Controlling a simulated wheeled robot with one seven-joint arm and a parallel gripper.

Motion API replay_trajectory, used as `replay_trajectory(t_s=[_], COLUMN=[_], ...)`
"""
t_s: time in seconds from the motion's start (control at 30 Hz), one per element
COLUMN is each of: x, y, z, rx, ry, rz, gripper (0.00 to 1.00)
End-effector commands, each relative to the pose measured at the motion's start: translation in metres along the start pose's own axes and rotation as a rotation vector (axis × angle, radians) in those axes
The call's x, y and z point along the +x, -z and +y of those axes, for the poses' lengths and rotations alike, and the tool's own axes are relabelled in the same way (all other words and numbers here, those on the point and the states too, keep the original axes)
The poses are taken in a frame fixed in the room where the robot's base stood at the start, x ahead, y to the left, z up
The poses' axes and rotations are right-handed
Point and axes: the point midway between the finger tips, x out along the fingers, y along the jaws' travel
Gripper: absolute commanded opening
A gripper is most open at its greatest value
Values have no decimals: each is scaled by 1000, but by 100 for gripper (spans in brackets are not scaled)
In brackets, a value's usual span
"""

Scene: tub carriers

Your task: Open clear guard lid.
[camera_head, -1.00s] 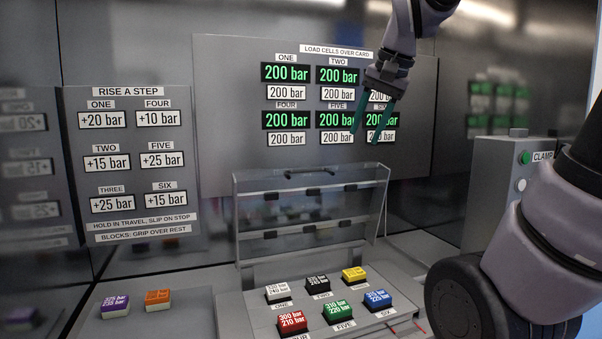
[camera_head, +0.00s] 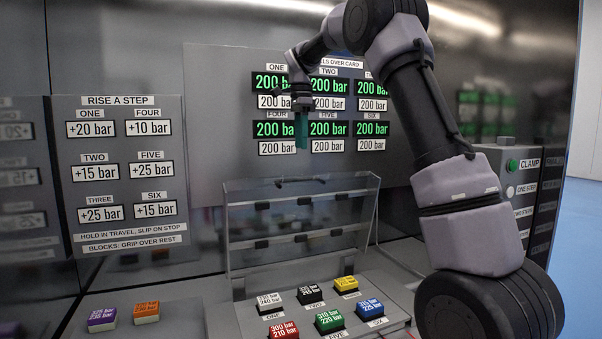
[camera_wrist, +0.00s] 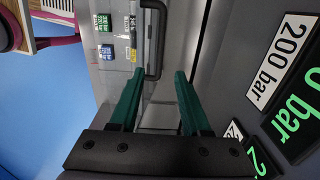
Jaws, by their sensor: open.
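The clear guard lid (camera_head: 345,211) stands upright, close to vertical, behind the block panel in the head view. A dark handle (camera_head: 301,180) sits at the middle of its top edge, and the handle also shows in the wrist view (camera_wrist: 159,45) as a dark bar beyond the fingertips. My gripper (camera_head: 301,140) hangs with green fingers pointing down, above the handle and apart from it. In the wrist view the two green fingers (camera_wrist: 157,75) are spread with nothing between them.
Several coloured blocks sit on the panel (camera_head: 250,313) in front of the lid. Purple (camera_head: 102,319) and orange (camera_head: 146,312) blocks lie to the left. The display board (camera_head: 220,120) is close behind my gripper. A clamp box (camera_head: 500,165) stands at right.

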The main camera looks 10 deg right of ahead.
Motion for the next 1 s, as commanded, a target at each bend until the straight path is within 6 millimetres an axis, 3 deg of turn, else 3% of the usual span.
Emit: replay_trajectory(t_s=[0.5,0.7,0.93,0.97,1.0], x=[87,98,99,99,99], y=[1,0,0,0,0], z=[1,1,1,1,1], rx=[-2,-3,-3,-3,-3], ry=[-1,1,2,2,2], rz=[-1,-2,-1,-1,-1], gripper=[47,47,47,43,28])
